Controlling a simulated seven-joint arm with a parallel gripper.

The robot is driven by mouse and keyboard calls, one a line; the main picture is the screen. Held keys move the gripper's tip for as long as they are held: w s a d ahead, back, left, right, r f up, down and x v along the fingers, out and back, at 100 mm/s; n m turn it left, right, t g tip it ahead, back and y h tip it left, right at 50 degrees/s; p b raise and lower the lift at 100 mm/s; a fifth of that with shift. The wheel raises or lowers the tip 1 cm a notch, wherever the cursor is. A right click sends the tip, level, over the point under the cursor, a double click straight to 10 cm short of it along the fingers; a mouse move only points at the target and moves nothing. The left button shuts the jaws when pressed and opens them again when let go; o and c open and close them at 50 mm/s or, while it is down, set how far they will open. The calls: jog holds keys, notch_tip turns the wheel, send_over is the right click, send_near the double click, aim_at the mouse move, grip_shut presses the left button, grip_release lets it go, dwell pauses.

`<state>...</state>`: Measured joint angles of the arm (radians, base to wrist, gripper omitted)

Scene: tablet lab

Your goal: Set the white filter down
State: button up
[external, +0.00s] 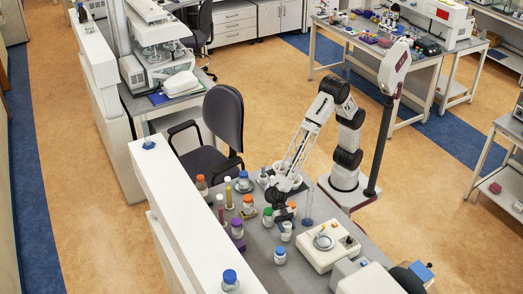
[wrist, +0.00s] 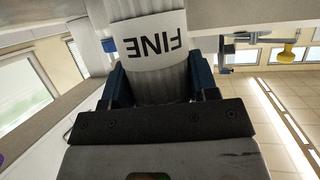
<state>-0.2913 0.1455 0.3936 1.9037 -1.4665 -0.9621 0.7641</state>
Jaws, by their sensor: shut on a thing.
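My gripper (wrist: 161,82) shows in the wrist view with its blue fingers on both sides of a white ribbed cylinder, the white filter (wrist: 158,42). The filter carries a white label with the word FINE, seen upside down. The fingers are shut on it, and its far end runs out of the top of the picture. In the external view my gripper (external: 280,207) is low over the grey bench (external: 262,240), among bottles. The filter cannot be clearly made out there, and I cannot tell whether it touches the bench.
Several capped bottles and tubes crowd the bench around my gripper, including a blue-capped bottle (external: 280,255) in front and a purple-capped one (external: 237,229) to the left. A white instrument (external: 326,247) stands to the right. A white ledge (external: 185,205) borders the bench's left side.

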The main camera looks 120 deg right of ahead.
jog(key=shift+f, duration=0.65)
jog(key=shift+f, duration=0.1)
jog(key=o, duration=1)
jog(key=shift+c, duration=0.2)
jog(key=shift+d+r, duration=0.1)
jog(key=shift+r, duration=0.1)
jog(key=shift+s+d+r, duration=0.15)
jog(key=shift+d+r, duration=0.15)
jog(key=shift+d, duration=0.35)
jog(key=v, duration=1)
jog(key=shift+d, duration=0.2)
jog(key=shift+r, duration=0.1)
